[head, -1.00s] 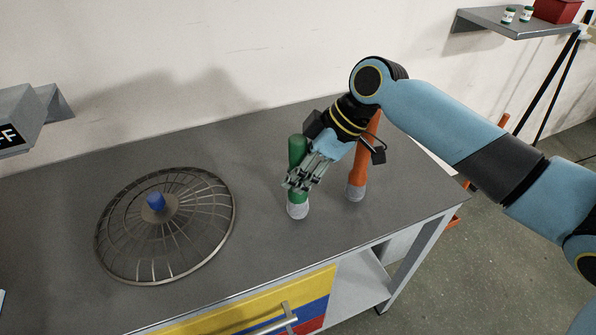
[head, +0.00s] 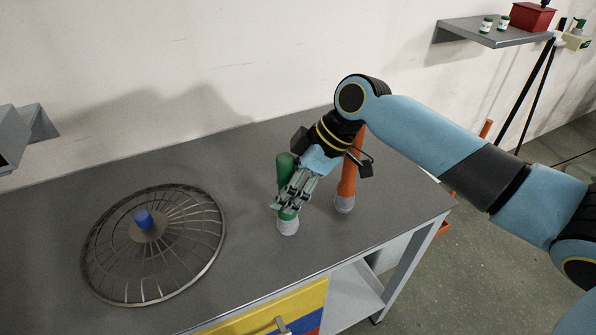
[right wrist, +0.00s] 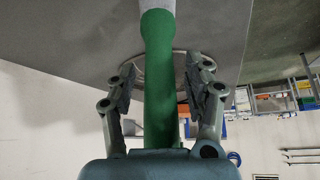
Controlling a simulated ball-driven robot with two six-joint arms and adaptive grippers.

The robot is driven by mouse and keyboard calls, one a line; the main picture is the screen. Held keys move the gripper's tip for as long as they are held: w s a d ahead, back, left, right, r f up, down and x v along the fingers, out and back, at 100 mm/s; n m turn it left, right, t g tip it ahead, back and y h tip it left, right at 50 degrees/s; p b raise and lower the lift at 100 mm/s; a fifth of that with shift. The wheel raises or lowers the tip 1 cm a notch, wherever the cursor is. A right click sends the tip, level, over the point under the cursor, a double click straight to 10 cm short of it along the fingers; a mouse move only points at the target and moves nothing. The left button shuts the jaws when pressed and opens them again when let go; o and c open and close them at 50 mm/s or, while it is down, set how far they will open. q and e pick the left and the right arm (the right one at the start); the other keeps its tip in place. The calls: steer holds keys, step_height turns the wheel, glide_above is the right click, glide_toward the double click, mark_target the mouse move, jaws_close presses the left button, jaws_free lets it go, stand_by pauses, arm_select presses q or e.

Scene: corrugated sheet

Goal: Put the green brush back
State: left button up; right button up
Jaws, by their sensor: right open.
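The green brush (head: 285,166) stands upright on the grey workbench (head: 240,260), its pale bristle end down. My right gripper (head: 288,197) is at the brush's handle, over its middle. In the right wrist view the green handle (right wrist: 160,50) runs between the two open fingers (right wrist: 163,82), with a visible gap on each side. The fingers partly hide the handle in the head view. My left gripper is not in view.
An orange brush (head: 347,182) stands close to the right, partly behind my right gripper. A round wire cover with a blue knob (head: 143,218) lies at the left. A wall shelf (head: 490,36) holds a red box and small jars. Bare bench lies between cover and brush.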

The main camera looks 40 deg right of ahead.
steer(key=v, duration=1.1)
steer(key=shift+s+r, duration=0.25)
steer(key=shift+r, duration=0.05)
steer(key=shift+d, duration=0.1)
